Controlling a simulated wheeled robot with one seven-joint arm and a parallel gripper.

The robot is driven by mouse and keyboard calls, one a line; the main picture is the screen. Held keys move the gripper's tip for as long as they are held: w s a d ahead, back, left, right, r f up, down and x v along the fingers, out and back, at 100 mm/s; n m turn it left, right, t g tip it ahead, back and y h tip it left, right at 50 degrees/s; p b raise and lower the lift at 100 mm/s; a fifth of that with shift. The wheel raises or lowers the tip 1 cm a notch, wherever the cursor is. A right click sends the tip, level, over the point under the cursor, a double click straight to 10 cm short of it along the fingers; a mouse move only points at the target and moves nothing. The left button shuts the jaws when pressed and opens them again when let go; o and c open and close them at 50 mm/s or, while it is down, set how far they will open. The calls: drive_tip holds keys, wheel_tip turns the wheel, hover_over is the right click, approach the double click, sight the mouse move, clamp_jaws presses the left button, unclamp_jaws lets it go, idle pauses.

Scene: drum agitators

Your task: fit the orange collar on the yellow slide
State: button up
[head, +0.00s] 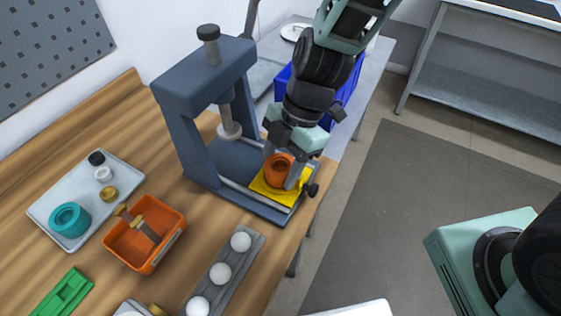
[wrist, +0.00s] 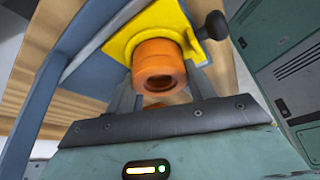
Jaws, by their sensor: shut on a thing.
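The orange collar (head: 277,169) is a short ring with a hole through it. It also shows in the wrist view (wrist: 157,66), between my two fingers. My gripper (head: 286,176) is shut on the collar. The yellow slide (head: 268,191) is a flat plate at the front of the blue-grey press; in the wrist view the slide (wrist: 120,42) lies just beyond the collar. The collar is at or just above the plate. I cannot tell whether it touches or is seated, as its far end is hidden.
The press frame (head: 193,92) stands left of my gripper, its ram (head: 229,129) above the base. A black knob (head: 312,190) sits by the slide. An orange bin (head: 128,256), a tray (head: 52,204) with a teal ring, and a rack (head: 252,254) of white balls stand nearer. A blue crate (head: 282,82) is behind.

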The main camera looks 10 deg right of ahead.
drive_tip(key=shift+f+b, duration=0.15)
drive_tip(key=shift+b, duration=0.3)
idle(0.5)
drive_tip(key=o, duration=1.2)
drive_tip(key=b+v, duration=0.1)
drive_tip(key=v, duration=1.6)
drive_tip(key=shift+d, duration=0.15)
